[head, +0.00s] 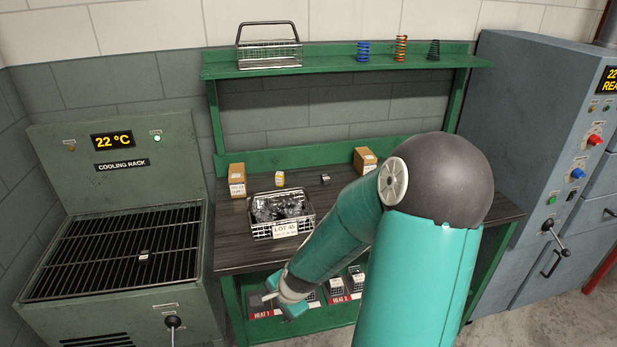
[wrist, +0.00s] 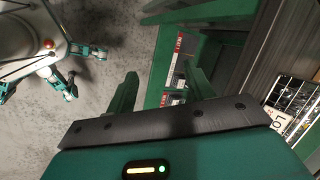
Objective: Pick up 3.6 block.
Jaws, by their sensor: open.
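No block can be read as 3.6. A small dark block (head: 325,180) sits on the bench, its marking too small to read. Another small block (head: 144,255) lies on the cooling rack, with a pale marking I cannot read. Small grey blocks (head: 335,287) stand on the lower shelf beside the red HEAT labels, partly hidden by my arm. My gripper (wrist: 160,92) is open and empty, with its two green fingers apart. In the head view it is low in front of the bench, near the HEAT 1 label (head: 262,314). Red labels (wrist: 180,48) also show in the wrist view.
A wire basket marked LOT 45 (head: 285,229) holds dark bagged items on the bench (head: 237,258). Cardboard boxes (head: 237,181) (head: 365,160) and a yellow-white item (head: 280,178) stand behind. The cooling rack (head: 75,252) is left; a grey-blue machine (head: 520,130) is right.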

